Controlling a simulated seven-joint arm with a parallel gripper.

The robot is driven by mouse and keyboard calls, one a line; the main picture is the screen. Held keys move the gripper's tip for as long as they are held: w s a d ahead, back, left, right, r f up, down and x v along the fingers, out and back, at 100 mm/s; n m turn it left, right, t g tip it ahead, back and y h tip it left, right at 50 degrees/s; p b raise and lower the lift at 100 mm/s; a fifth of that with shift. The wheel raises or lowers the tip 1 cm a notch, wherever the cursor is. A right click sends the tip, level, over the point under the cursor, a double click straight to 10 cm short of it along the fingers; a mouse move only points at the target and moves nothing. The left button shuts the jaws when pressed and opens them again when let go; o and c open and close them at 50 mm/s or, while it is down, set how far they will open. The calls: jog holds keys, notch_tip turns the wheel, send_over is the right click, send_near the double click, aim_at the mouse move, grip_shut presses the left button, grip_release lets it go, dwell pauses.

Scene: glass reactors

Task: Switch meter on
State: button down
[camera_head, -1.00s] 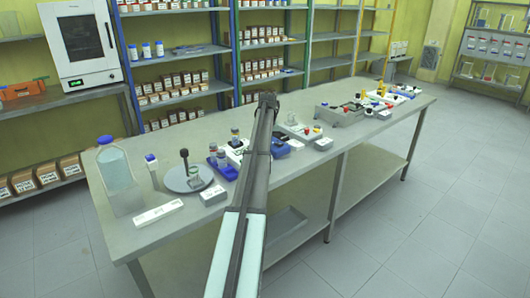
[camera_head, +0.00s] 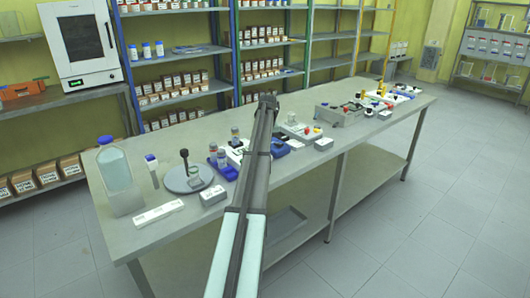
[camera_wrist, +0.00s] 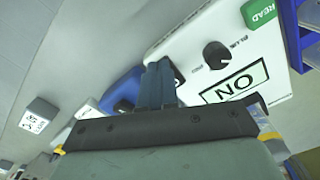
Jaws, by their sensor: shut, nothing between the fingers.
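A white meter (camera_wrist: 215,50) fills the upper right of the wrist view. I cannot tell whether the fingers touch the meter. In the head view my gripper (camera_head: 267,97) is above the bench, and my arm hides part of the white device (camera_head: 236,153) behind it.
The bench (camera_head: 160,235) holds a large blue-capped bottle (camera_head: 117,170), a round grey plate stand (camera_head: 178,182) and a white box (camera_head: 212,197) to the left. The bench's front edge is mostly clear.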

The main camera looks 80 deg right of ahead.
notch_tip(320, 180, up, 6)
jog(key=shift+r, duration=0.25)
dwell(0.6)
dwell(0.4)
